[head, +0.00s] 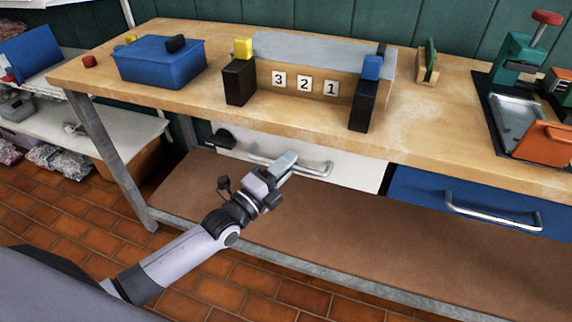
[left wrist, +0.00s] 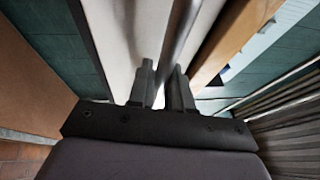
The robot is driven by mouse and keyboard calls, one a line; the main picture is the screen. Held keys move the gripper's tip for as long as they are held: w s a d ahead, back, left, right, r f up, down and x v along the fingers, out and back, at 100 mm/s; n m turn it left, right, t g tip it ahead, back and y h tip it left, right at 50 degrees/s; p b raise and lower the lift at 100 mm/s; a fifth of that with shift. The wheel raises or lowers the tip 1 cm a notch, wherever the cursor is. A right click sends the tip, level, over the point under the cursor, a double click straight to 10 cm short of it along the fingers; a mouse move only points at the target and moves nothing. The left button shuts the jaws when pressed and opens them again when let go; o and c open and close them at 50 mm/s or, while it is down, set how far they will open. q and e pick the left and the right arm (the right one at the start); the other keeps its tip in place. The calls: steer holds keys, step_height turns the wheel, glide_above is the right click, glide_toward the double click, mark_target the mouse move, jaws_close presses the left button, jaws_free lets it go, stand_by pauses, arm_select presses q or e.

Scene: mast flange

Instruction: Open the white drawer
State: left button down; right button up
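The white drawer (head: 355,174) sits under the workbench top, its front upright and looking flush with the bench. Its metal bar handle (head: 318,170) crosses the front. My left gripper (head: 287,160) is at the middle of this handle. In the left wrist view the handle bar (left wrist: 182,42) runs down between the two close-set fingers of the gripper (left wrist: 163,88), which look shut on it. The gripper hides part of the handle in the head view. My right gripper is not in view.
A blue drawer (head: 420,191) with its own handle is to the right. The wooden bench top (head: 210,105) carries a blue box (head: 160,62), number tiles (head: 304,84) and black blocks. A brown lower shelf (head: 330,230) lies below, open and clear.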

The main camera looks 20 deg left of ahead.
arm_select(q)
steer(key=shift+s+p, duration=0.3)
steer(key=s+p, duration=1)
steer(key=s, duration=1.3)
steer(key=shift+s+a, duration=0.2)
steer(key=shift+a, duration=0.2)
steer(key=c, duration=1.1)
jaws_free()
